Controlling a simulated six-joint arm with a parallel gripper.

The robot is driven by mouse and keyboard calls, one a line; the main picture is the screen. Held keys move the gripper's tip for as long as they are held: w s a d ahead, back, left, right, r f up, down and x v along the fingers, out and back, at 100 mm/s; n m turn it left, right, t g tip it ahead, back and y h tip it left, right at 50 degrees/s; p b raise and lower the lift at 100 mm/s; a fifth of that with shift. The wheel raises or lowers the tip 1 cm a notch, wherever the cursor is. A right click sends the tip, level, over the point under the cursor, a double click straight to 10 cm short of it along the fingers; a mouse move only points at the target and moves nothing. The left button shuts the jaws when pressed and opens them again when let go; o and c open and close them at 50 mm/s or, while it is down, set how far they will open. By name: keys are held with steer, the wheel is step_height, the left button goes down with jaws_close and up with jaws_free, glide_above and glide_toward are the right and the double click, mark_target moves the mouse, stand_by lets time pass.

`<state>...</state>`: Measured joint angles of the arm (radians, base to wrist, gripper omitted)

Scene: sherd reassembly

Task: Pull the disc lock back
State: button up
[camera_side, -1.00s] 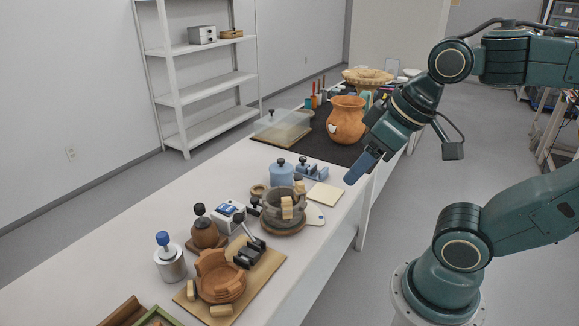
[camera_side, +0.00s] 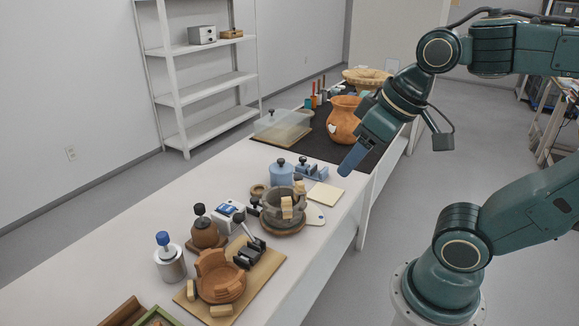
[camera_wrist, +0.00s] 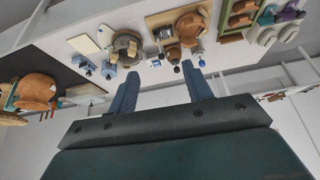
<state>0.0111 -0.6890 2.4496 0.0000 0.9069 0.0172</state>
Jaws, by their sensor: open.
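A grey vessel (camera_side: 278,205) with tan blocks on its rim stands on a round brown disc (camera_side: 284,231) near the middle of the bench. A small black-knobbed part (camera_side: 254,203) at the disc's left side looks like the disc lock; its exact position is too small to tell. The vessel also shows in the wrist view (camera_wrist: 127,46). My gripper (camera_side: 352,161) is high above the bench's right edge, right of and beyond the disc, well apart from it. In the wrist view its two blue fingers (camera_wrist: 160,86) are spread with nothing between them.
A blue jar (camera_side: 282,174) and a blue clamp (camera_side: 312,170) stand behind the disc. A terracotta bowl (camera_side: 219,277) on a board, a brown knobbed pot (camera_side: 205,235) and a metal canister (camera_side: 170,263) are in front. A large orange jar (camera_side: 342,122) stands on the dark mat.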

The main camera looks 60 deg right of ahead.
steer(key=w+d+r+m+g, duration=0.2)
steer(key=w+d, duration=0.1)
steer(key=w, duration=1)
steer(key=m+g, duration=0.3)
steer(key=m, duration=0.4)
glide_above(254, 199)
step_height(254, 199, down, 23)
steer(key=shift+d, duration=0.1)
steer(key=shift+f, duration=0.1)
steer(key=shift+f, duration=6.8)
